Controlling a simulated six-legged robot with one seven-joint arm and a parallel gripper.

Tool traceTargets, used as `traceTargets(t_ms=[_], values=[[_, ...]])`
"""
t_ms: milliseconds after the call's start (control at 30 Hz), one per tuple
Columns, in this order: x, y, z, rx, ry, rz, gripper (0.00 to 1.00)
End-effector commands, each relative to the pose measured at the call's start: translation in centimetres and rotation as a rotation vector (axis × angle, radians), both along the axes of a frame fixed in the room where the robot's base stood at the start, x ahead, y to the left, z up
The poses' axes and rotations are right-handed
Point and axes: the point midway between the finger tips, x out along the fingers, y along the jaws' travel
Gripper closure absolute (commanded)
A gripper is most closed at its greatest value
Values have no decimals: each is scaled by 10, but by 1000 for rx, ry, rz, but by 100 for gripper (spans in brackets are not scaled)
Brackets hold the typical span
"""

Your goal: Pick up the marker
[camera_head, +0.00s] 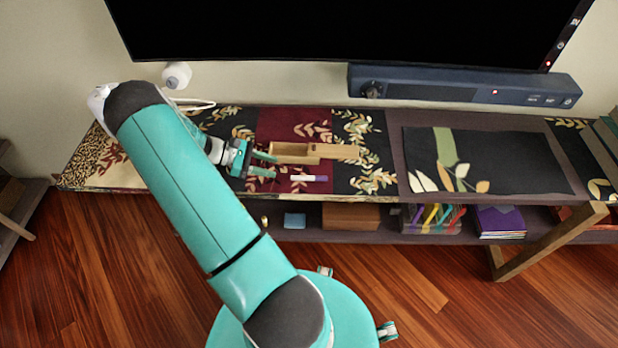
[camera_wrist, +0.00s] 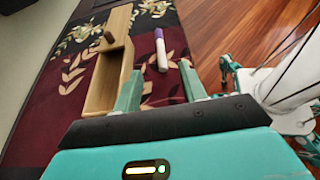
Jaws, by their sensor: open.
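The marker (camera_head: 308,178) is white with a purple end and lies on the dark red part of the patterned shelf top, near its front edge. In the wrist view the marker (camera_wrist: 161,52) lies ahead of my gripper, between the lines of its two fingers. My gripper (camera_head: 263,164) is open and empty, to the left of the marker and apart from it. Its green fingers also show in the wrist view (camera_wrist: 160,88). A wooden box (camera_head: 295,152) with an open compartment sits just behind the marker, beside the far finger.
A dark leaf-patterned mat (camera_head: 485,160) lies to the right on the shelf top (camera_head: 395,130). A blue soundbar (camera_head: 460,86) and a black screen (camera_head: 340,30) are behind.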

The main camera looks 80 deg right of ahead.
Motion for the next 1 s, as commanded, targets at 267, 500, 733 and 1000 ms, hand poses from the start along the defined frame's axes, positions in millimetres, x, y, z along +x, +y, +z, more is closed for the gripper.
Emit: traceTargets(t_ms=[267, 500, 733, 1000], values=[[-46, -10, -19, 1, 0, -5, 58], [-73, -16, -30, 0, -1, -2, 58], [-92, -21, -36, 0, -1, -5, 58], [-121, -28, -48, 0, -2, -2, 58]])
